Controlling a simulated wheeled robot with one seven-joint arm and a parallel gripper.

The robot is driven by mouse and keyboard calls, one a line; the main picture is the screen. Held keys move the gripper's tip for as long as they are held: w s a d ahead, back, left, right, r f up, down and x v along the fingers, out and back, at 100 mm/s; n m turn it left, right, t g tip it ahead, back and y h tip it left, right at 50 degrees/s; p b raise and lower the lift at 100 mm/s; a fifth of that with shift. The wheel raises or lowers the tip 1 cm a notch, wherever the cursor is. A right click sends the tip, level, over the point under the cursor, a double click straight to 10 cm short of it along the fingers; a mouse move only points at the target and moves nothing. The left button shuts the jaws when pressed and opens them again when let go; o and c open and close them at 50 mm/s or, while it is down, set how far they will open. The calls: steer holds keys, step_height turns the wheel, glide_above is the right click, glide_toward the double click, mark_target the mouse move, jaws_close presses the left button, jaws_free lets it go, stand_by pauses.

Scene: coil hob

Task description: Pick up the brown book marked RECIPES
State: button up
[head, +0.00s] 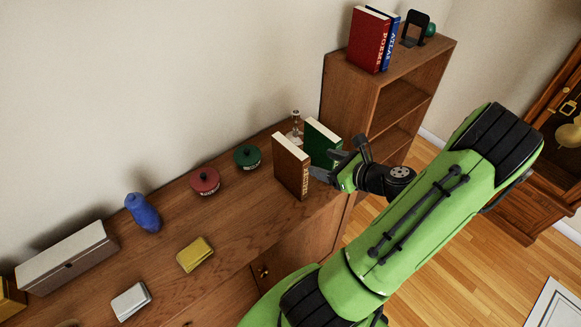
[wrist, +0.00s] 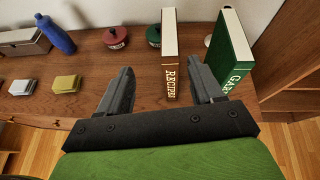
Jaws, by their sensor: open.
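The brown book marked RECIPES (head: 291,167) stands upright near the right end of the wooden sideboard, spine towards the front edge. It also shows in the wrist view (wrist: 170,62), where its spine lies between the fingertips and nearer the right one. My gripper (head: 322,174) is open and empty, close to the book on its right in the head view. In the wrist view my gripper (wrist: 166,82) has one finger to each side of the spine. I cannot tell whether a finger touches the book.
A green book (wrist: 231,50) stands just right of the brown one, close to my right finger. Red (head: 205,180) and green (head: 247,157) lidded pots stand to the left, with a glass bottle (head: 296,125) behind. A shelf unit (head: 398,80) rises at the right.

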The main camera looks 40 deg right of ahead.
steer(key=s+d+m, duration=0.1)
steer(key=m, duration=0.1)
glide_toward(292, 148)
steer(key=shift+t+h, duration=0.3)
steer(key=shift+h, duration=0.1)
steer(key=x, duration=0.4)
steer(key=shift+s+a+f, duration=0.1)
steer(key=shift+f, duration=0.15)
steer(key=x, duration=0.5)
steer(key=shift+w+a+f, duration=0.1)
steer(key=shift+w+f, duration=0.1)
steer(key=shift+w, duration=0.1)
steer(key=shift+s, duration=0.15)
steer(key=shift+c, duration=1.1)
jaws_close()
steer(key=shift+r, duration=0.1)
